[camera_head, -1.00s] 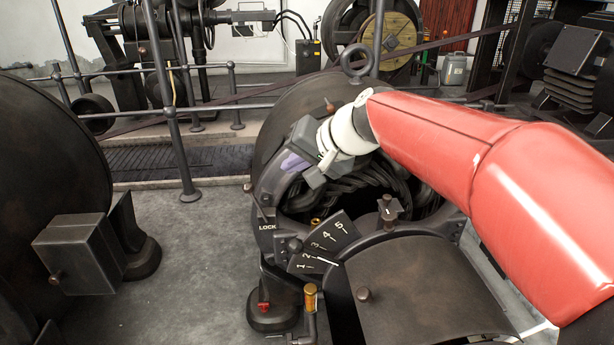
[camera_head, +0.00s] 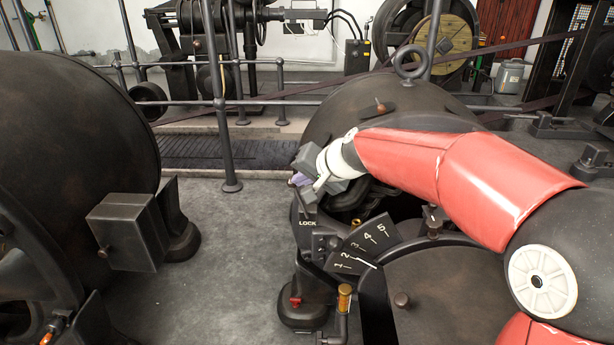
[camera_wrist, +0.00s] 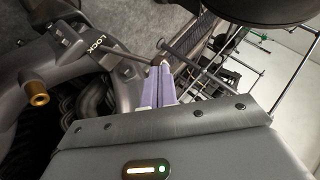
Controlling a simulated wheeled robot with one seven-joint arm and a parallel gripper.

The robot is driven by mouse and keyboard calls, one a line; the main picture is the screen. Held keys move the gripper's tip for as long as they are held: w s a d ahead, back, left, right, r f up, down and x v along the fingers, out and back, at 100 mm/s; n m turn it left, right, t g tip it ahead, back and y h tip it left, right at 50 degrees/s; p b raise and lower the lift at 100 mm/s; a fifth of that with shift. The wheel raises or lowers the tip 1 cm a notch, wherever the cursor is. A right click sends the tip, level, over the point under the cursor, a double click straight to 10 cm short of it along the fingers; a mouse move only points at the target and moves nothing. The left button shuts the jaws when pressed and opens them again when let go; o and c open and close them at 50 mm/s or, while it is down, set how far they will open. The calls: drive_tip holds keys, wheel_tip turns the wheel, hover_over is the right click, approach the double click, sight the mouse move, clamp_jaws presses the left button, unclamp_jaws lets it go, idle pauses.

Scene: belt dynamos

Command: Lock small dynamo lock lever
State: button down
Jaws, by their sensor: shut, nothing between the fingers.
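The small dynamo (camera_head: 335,125) is a dark round machine at centre, with the LOCK label (camera_head: 307,223) on its left rim. In the wrist view the lock lever (camera_wrist: 130,54) is a thin dark rod running from beside the LOCK label (camera_wrist: 88,45) to a brown knob (camera_wrist: 163,58). My gripper (camera_head: 299,181) is at the dynamo's upper left rim, above the label, and hides the lever in the head view. Its lilac fingers are shut together, and their tips (camera_wrist: 160,68) are right at the lever's knob. I cannot tell whether they touch it.
A numbered scale plate (camera_head: 363,246) sits below right of the label. A larger dark machine (camera_head: 75,130) with a box (camera_head: 122,232) stands at left. Grey floor (camera_head: 215,265) lies clear between them. Metal railings (camera_head: 215,100) run behind.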

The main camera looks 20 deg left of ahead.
drive_tip(key=p, duration=0.2)
drive_tip(key=a+p, duration=0.1)
drive_tip(key=p, duration=0.1)
drive_tip(key=shift+s+r+h, duration=0.2)
drive_tip(key=shift+r+h, duration=0.1)
drive_tip(key=shift+r, duration=0.1)
drive_tip(key=a+p, duration=0.1)
drive_tip(key=p, duration=0.1)
drive_tip(key=a+f+h+p, duration=0.1)
drive_tip(key=p, duration=0.1)
drive_tip(key=a+f+p, duration=0.1)
drive_tip(key=p, duration=0.1)
drive_tip(key=shift+s+a+n+h, duration=0.15)
drive_tip(key=shift+s+n+h, duration=0.15)
drive_tip(key=shift+s+n, duration=0.1)
